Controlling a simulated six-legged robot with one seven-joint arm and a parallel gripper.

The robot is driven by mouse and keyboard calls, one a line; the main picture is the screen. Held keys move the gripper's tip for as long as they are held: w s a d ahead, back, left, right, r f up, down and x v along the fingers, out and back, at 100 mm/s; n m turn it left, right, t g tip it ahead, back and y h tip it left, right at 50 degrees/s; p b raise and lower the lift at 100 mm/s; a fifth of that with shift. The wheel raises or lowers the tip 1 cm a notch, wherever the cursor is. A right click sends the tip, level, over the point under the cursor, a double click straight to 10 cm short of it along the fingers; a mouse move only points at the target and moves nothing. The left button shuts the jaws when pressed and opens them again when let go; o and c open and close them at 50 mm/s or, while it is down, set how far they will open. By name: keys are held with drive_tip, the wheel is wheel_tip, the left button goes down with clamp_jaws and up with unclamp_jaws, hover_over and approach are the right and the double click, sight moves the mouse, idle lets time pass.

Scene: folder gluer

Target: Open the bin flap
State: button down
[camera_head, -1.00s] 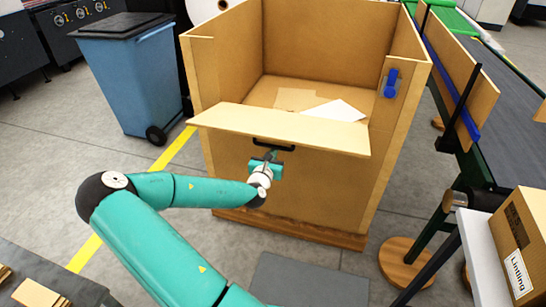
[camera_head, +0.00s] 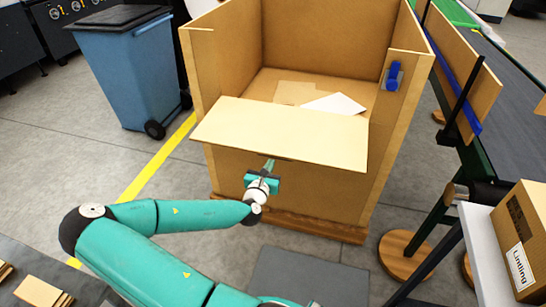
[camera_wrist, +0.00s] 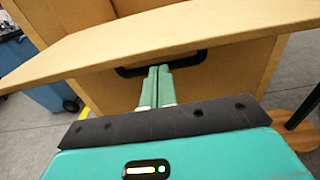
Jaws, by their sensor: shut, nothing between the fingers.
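The bin (camera_head: 225,172) is a large wooden box, open at the top, with sheets lying inside. Its flap (camera_head: 285,132) is a light wooden panel across the front, tilted outward and down toward me. In the wrist view the flap (camera_wrist: 150,45) crosses the upper part as a slanted board. Its black handle (camera_wrist: 192,61) shows just under the flap's edge. My gripper (camera_head: 269,165) is below the flap's front edge. In the wrist view its teal fingers (camera_wrist: 158,70) are shut together, empty, with their tips at the handle; whether they touch it is unclear.
A blue latch (camera_head: 394,76) sits on the bin's right front post. A blue wheeled bin (camera_head: 128,75) stands left. A conveyor (camera_head: 500,110) runs along the right, with a carton (camera_head: 522,240) on a nearby white surface. A grey mat (camera_head: 310,275) lies before the bin.

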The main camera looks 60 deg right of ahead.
drive_tip(key=a, duration=0.3)
drive_tip(key=shift+s, duration=0.35)
